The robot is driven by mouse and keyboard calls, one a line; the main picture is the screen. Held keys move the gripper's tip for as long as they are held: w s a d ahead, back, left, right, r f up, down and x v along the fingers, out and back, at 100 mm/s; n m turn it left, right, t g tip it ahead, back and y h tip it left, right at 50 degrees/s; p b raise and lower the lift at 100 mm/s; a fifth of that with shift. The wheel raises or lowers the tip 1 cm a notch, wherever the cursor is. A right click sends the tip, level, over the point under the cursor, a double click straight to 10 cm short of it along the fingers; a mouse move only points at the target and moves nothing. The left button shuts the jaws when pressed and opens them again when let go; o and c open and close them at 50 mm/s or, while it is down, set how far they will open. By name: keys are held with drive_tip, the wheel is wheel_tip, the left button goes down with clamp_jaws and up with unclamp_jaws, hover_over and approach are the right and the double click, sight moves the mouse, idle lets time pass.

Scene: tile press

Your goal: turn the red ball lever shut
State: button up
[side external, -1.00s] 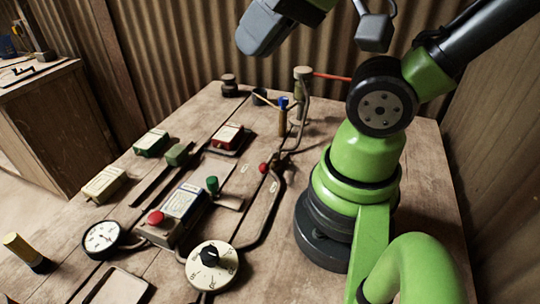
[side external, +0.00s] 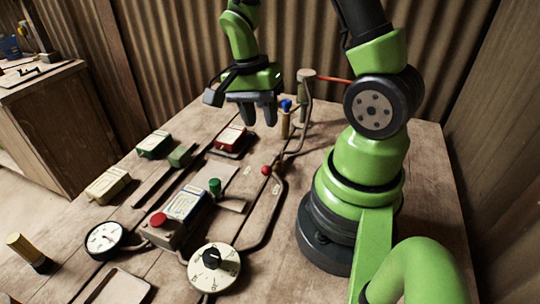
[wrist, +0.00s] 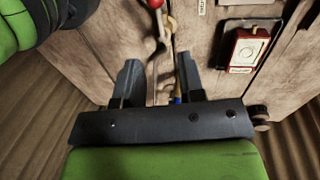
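The lever's red ball (side external: 266,170) sits on the dark pipework on the table, left of my arm's base. In the wrist view the red ball (wrist: 155,4) is at the top edge, partly cut off, with a short lever below it. My gripper (side external: 259,118) points down, high above the table, behind the ball and apart from it. In the wrist view my gripper's two fingers (wrist: 158,64) are spread with nothing between them.
A post with a red rod (side external: 333,78) and a blue-topped valve (side external: 285,106) stand near my gripper. A red box (side external: 230,138), a control box with a red button (side external: 158,219), a green knob (side external: 214,186) and a white dial (side external: 213,268) stand left and in front.

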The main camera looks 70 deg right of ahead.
sight(272, 161)
drive_tip(key=f, duration=0.3)
drive_tip(key=s+f, duration=0.1)
drive_tip(key=f, duration=0.2)
drive_tip(key=s+f, duration=0.1)
drive_tip(key=f, duration=0.3)
clamp_jaws()
